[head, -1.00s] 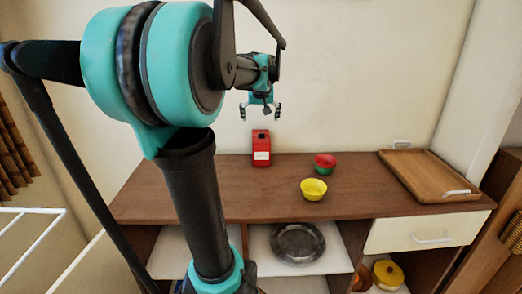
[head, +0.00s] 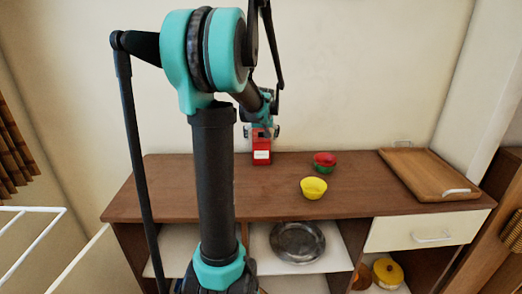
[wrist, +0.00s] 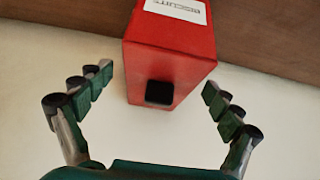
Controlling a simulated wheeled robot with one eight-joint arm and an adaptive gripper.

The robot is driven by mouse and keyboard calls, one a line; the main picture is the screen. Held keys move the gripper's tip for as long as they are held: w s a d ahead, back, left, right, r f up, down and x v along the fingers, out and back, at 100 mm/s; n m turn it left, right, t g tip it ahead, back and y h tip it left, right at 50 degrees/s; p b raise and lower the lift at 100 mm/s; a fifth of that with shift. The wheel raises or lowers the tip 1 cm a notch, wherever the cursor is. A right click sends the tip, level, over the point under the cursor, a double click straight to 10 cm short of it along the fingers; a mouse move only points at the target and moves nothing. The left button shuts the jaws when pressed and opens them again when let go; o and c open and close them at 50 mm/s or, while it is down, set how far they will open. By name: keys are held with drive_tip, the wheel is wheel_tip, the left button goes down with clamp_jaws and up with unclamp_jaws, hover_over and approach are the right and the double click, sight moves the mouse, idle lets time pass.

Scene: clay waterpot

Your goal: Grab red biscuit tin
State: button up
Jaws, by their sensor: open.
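The red biscuit tin (head: 262,154) stands upright on the wooden cabinet top, near its back edge by the wall. It has a white label on its front and also shows in the wrist view (wrist: 165,55), with a dark square on its near face. My gripper (head: 261,132) is at the upper part of the tin in the head view and partly covers its top. In the wrist view my gripper (wrist: 157,91) is open, with one finger on each side of the tin's near end. Gaps show between both fingers and the tin.
A red and green bowl (head: 325,162) and a yellow bowl (head: 313,188) stand right of the tin. A wooden tray (head: 430,172) lies at the right end of the cabinet top (head: 370,207). A grey plate (head: 298,242) and a yellow pot (head: 387,272) are on shelves below.

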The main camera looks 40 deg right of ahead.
drive_tip(key=shift+x, duration=1.15)
drive_tip(key=shift+c, duration=0.4)
drive_tip(key=c, duration=1.9)
